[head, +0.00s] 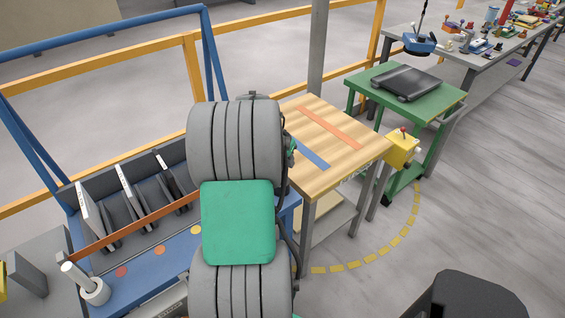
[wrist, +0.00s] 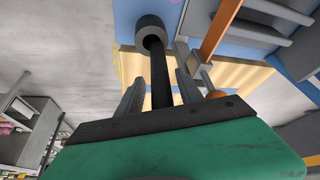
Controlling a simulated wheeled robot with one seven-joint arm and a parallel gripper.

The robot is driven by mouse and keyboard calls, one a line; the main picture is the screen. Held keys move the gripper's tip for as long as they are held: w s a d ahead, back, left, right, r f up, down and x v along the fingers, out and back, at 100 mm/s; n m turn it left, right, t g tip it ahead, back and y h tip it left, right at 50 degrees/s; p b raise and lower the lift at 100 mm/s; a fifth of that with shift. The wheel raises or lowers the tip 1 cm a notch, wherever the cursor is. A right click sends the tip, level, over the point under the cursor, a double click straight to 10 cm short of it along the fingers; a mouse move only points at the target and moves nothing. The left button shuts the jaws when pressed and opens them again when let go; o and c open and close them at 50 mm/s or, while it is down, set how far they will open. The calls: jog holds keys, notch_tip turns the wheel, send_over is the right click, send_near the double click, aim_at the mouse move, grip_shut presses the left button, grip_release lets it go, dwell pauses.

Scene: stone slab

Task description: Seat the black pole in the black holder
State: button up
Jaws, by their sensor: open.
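In the wrist view, my gripper (wrist: 158,88) is open, with one finger on each side of the black pole (wrist: 160,75). Gaps show between the fingers and the pole. The pole's far end meets the opening of the dark round holder (wrist: 146,24); it looks to be inside the ring, but I cannot tell how deep. The pole's near end is hidden behind my gripper's body. In the head view my own arm covers the gripper, the black pole and the black holder.
In the head view, a white pole (head: 75,277) stands in a white holder (head: 96,292) at lower left. A blue rack (head: 140,262) with an orange bar (head: 130,228) and grey dividers stands beside my arm. A wooden table (head: 352,160) is to the right.

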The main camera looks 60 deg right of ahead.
jog(key=b+v, duration=0.1)
jog(key=v, duration=0.9)
jog(key=shift+a, duration=0.3)
jog(key=shift+r, duration=0.15)
